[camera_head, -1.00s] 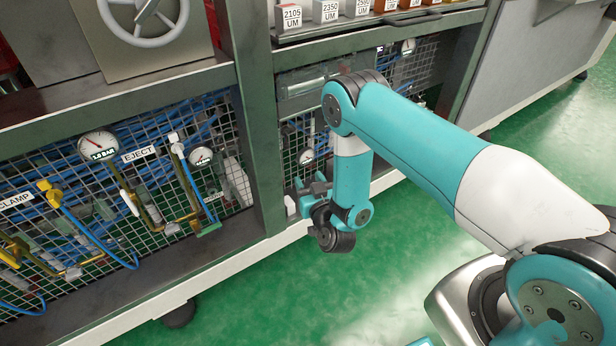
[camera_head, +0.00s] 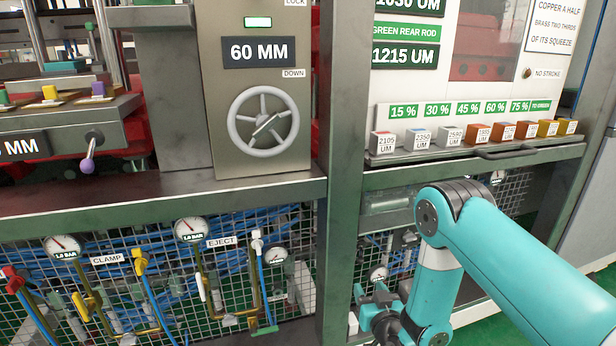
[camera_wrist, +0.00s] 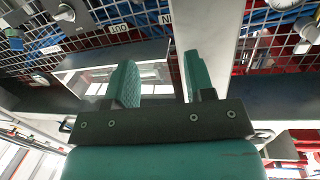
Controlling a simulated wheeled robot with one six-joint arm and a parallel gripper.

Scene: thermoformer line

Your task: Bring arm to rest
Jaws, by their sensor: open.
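My arm is folded at the lower right of the head view, its teal links bent at the elbow in front of the machine frame. My gripper (camera_head: 377,308) hangs low beside the wire mesh, partly cut off by the bottom edge. In the wrist view my gripper (camera_wrist: 160,84) shows two green fingers set apart with nothing between them.
The machine's upright post (camera_head: 342,150) and horizontal rail (camera_head: 160,200) stand close to the arm. A handwheel (camera_head: 263,121), a tray of labelled blocks (camera_head: 470,140) and gauges (camera_head: 190,229) with yellow valve levers are around. Green floor shows at the lower right.

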